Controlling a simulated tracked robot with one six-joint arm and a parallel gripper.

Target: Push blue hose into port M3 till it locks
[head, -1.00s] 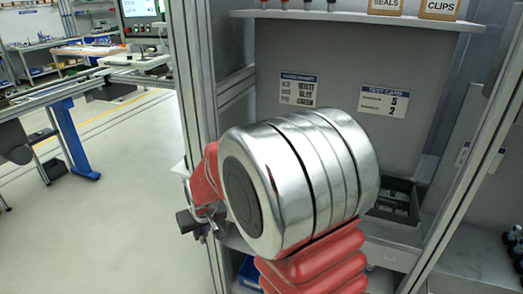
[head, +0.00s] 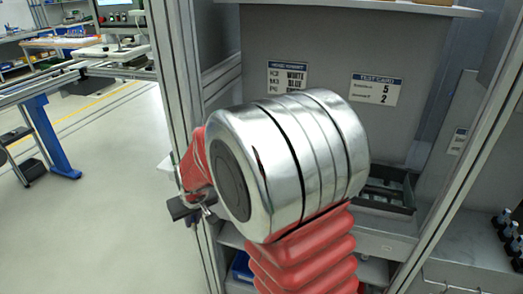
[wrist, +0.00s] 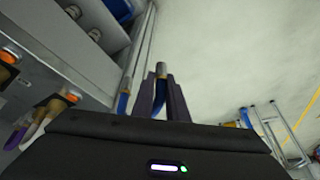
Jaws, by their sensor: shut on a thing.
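In the wrist view my gripper (wrist: 160,92) is shut on a blue hose (wrist: 158,106), whose brass-coloured end (wrist: 161,70) sticks out past the dark fingertips. The hose end is in open air, with pale floor behind it. In the head view my gripper (head: 190,208) shows small and dark behind my arm, and the hose in it cannot be made out. A card (head: 287,77) on the grey back panel pairs port names with colours; its M3 line seems to read blue. I cannot tell which fitting is port M3.
In the wrist view a grey unit at left has orange-ringed fittings (wrist: 71,97), one near a purple hose (wrist: 16,137). In the head view a dark tray (head: 385,192) sits at right; an upright frame post stands beside my gripper.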

